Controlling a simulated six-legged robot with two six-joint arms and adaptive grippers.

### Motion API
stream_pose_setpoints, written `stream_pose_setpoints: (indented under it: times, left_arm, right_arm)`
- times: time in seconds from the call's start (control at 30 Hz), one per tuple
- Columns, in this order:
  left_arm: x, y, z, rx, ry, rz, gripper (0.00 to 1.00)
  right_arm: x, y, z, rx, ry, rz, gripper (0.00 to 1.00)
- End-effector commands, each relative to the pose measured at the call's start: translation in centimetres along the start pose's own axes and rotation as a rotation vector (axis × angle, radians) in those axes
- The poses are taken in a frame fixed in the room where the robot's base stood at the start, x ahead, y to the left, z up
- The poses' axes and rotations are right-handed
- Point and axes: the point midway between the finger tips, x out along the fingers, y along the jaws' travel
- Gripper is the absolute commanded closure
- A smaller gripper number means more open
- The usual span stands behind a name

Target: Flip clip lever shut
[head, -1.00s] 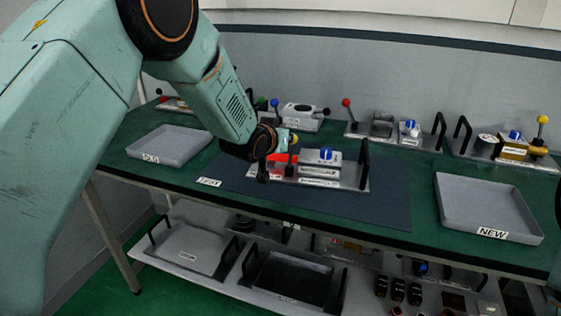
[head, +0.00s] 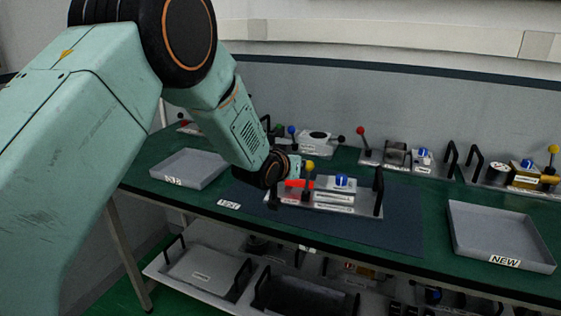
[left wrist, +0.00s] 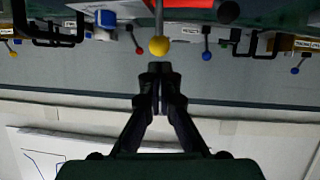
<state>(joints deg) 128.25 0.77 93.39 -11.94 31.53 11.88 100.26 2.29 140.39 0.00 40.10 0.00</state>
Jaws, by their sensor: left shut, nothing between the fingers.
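The clip lever, a metal rod with a yellow ball end (head: 309,166), stands up beside a red block (head: 298,183) on a metal fixture plate. In the left wrist view the lever's yellow ball (left wrist: 159,46) is just beyond the fingertips. My left gripper (head: 297,165) is beside the ball at its left in the head view, its fingers small and partly hidden. In the left wrist view the left gripper's dark fingers (left wrist: 160,70) are together and empty. Whether they touch the ball I cannot tell. My right gripper is not in view.
The fixture has a blue knob (head: 341,181) and a black handle (head: 378,192) at its right. It sits on a dark mat (head: 395,225). A grey tray (head: 500,235) marked NEW is at right; another tray (head: 188,168) is at left. Other fixtures line the back.

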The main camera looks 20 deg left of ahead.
Motion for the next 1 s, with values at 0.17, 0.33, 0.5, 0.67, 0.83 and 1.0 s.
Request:
stream_pose_setpoints:
  times: [0.17, 0.33, 0.5, 0.67, 0.83, 1.0]
  left_arm:
    - [-2.9, 0.0, -0.4, -0.002, 0.001, -0.001, 1.00]
    - [-5.5, 0.0, -0.7, -0.002, 0.001, -0.001, 1.00]
    - [-7.8, 0.0, -0.8, -0.001, 0.001, -0.001, 1.00]
    - [-9.2, 0.0, -0.9, -0.002, 0.001, 0.000, 1.00]
    - [-9.6, 0.0, -0.8, -0.001, -0.001, 0.000, 1.00]
    - [-9.7, 0.0, -0.8, 0.000, -0.001, 0.000, 1.00]
  right_arm:
    - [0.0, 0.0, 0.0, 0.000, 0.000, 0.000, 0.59]
    - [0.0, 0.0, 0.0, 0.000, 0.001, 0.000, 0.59]
    - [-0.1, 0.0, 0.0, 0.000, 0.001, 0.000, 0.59]
    - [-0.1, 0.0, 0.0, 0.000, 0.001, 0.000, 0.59]
    - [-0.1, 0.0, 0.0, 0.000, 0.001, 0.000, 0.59]
    - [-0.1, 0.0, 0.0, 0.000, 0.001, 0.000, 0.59]
